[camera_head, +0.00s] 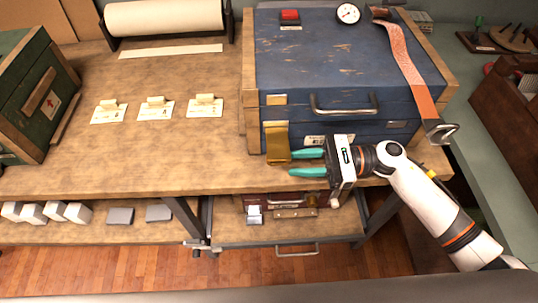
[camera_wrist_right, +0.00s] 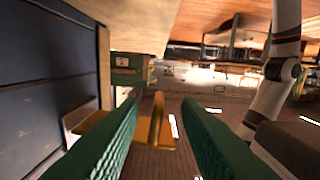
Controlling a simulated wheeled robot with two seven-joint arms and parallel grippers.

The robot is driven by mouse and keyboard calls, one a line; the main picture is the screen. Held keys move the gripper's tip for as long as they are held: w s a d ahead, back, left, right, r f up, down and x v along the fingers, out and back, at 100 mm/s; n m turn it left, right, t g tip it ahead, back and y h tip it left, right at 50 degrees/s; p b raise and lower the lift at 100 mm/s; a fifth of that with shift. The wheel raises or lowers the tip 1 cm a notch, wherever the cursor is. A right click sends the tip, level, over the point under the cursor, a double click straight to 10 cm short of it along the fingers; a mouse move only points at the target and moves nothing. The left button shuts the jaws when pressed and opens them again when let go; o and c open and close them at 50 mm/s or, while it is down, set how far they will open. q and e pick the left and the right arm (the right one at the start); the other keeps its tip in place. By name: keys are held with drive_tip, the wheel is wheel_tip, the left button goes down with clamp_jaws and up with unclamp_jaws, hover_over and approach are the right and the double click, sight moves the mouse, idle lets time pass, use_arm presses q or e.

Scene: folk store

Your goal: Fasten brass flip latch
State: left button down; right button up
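A blue case (camera_head: 350,65) with wooden edging sits on the workbench. A brass flip latch (camera_head: 277,143) is on its front face near the left corner, hanging down. My right gripper (camera_head: 297,162) is in front of the case, just right of the latch. Its teal fingers point left toward the latch and stand apart with nothing between them in the head view. In the right wrist view the brass latch (camera_wrist_right: 156,122) shows just beyond and between the two open fingers (camera_wrist_right: 160,130). Contact cannot be told. My left gripper is not in view.
A strap (camera_head: 404,62) with a metal buckle hangs over the case's right side. A green crate (camera_head: 35,95) stands at the left. Bench space (camera_head: 170,165) left of the latch is clear.

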sight(282, 163)
drive_tip(key=a+p, duration=0.1)
drive_tip(key=a, duration=0.6)
clamp_jaws()
